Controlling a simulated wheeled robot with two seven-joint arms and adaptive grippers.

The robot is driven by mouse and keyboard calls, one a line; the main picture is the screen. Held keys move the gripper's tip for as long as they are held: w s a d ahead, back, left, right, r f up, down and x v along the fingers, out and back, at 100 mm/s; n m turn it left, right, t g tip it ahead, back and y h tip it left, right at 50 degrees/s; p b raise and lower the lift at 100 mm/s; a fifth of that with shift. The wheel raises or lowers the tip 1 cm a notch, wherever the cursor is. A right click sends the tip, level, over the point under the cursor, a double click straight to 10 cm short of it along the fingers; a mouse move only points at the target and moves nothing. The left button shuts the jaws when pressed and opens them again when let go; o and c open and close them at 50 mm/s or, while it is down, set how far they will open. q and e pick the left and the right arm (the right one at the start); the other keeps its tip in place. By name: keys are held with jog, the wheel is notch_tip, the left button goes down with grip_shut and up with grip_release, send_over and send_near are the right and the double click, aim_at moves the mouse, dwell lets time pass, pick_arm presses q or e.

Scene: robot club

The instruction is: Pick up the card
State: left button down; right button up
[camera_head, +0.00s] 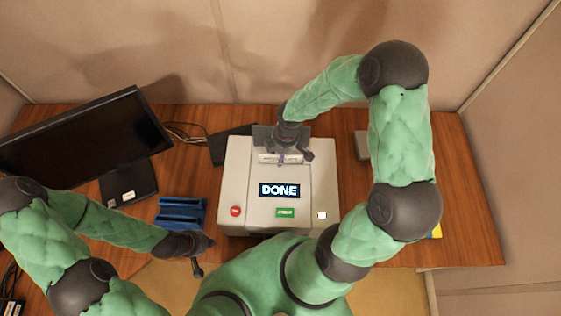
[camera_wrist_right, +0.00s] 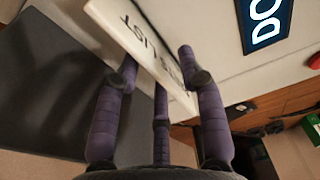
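A white card (camera_wrist_right: 152,45) with dark lettering ending in "LIST" shows in the right wrist view. In the head view a pale strip that looks like the card (camera_head: 267,157) lies at the back of a grey printer (camera_head: 323,180), partly hidden by my right gripper. The printer's display (camera_head: 279,190) reads "DONE". My right gripper (camera_head: 287,155) is over the back of the printer. Its fingers (camera_wrist_right: 158,68) are spread around the card's near edge; contact is unclear. My left gripper (camera_head: 203,256) is empty, with its fingers apart, beside the desk's front edge.
A blue slotted holder (camera_head: 180,213) stands left of the printer. A black monitor (camera_head: 85,135) fills the desk's left side. A flat black object (camera_head: 228,148) lies behind the printer, and a grey block (camera_head: 362,145) to its right. The wooden desk (camera_head: 470,200) is clear at far right.

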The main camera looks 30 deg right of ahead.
grip_shut()
